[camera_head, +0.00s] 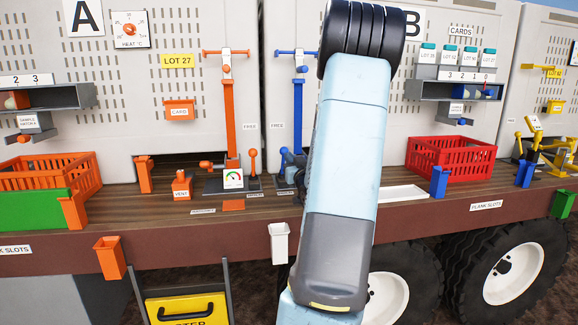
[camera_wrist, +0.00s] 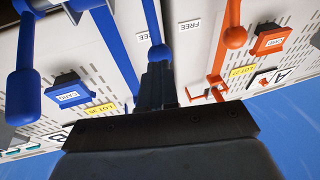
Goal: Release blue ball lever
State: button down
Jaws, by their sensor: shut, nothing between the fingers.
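The blue ball lever (camera_wrist: 157,52) shows in the wrist view as a blue ball on a thin blue rod, at the tips of my fingers. My gripper (camera_wrist: 157,70) is shut with nothing between its fingers. Its tips are at the ball or just beside it; I cannot tell whether they touch.
An orange ball lever (camera_head: 253,155) stands left of the blue stand; it also shows in the wrist view (camera_wrist: 235,37). A red crate (camera_head: 452,157) and a white tray (camera_head: 404,192) are to the right.

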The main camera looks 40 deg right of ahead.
jog(key=shift+w+d+r, duration=0.1)
jog(key=shift+w+d, duration=0.15)
jog(key=shift+w, duration=0.3)
